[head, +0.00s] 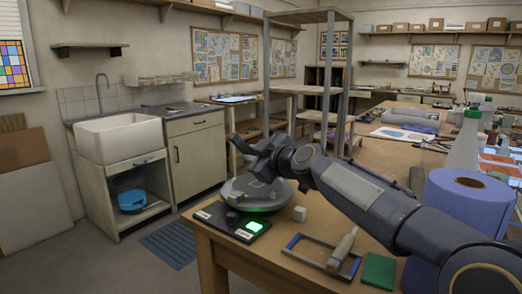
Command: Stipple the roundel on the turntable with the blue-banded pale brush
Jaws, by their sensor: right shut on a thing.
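My right gripper (262,152) reaches in from the right and hangs over the turntable (238,189), a grey round disc near the table's left corner. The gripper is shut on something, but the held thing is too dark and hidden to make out. I cannot tell whether it touches the turntable. The roundel cannot be told apart on the disc, partly behind the gripper. A pale, thick-handled tool (342,248) lies across a dark rack (318,243) with blue ends. My left gripper is not in view.
A black panel (232,221) with a glowing green light stands before the turntable. A tall shelf frame (348,90) stands behind.

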